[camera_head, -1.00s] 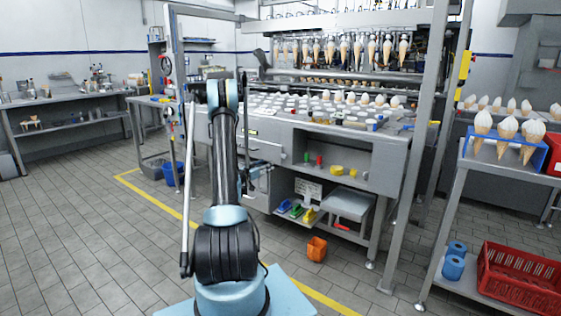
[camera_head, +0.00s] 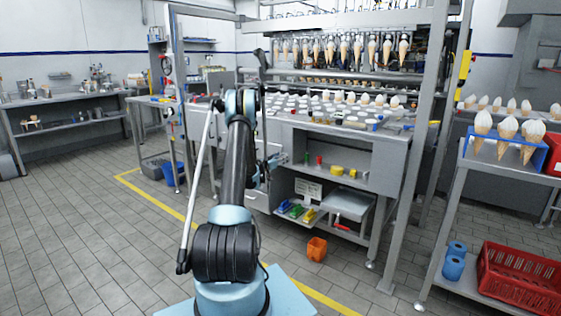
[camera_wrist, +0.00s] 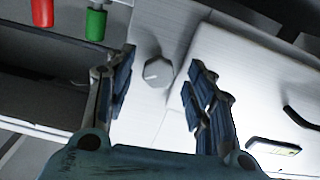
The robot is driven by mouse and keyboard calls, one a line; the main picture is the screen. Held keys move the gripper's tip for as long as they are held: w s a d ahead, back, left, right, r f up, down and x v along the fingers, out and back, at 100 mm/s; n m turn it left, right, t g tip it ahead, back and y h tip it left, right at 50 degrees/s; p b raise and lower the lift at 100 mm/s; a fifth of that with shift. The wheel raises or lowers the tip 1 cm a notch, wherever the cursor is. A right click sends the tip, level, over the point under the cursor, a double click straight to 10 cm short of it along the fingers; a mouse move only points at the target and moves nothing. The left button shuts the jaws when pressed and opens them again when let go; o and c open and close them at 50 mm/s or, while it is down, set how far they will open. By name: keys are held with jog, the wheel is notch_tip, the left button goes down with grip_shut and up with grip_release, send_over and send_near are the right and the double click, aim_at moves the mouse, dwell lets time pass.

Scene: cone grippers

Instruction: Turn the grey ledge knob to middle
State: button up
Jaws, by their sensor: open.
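The grey ledge knob (camera_wrist: 158,72) shows in the wrist view on a light panel, with a pale pointer mark on its face. My gripper (camera_wrist: 160,82) is open, with one dark-blue finger on each side of the knob in the picture. Neither finger appears to touch it, and the depth between fingers and knob is hard to judge. In the head view my arm hides the knob, and my gripper is not clearly visible there.
A red handle (camera_wrist: 42,12) and a green handle (camera_wrist: 96,24) stand at the upper left in the wrist view, beside a dark shelf opening. A black curved handle (camera_wrist: 298,117) is at the right. An orange bin (camera_head: 317,248) stands on the floor.

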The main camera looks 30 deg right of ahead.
jog(key=shift+d, duration=0.1)
jog(key=shift+c, duration=0.6)
jog(key=c, duration=0.9)
jog(key=shift+c, duration=0.2)
jog(key=n, duration=1.1)
jog(key=shift+w+n, duration=0.1)
jog(key=shift+n, duration=0.2)
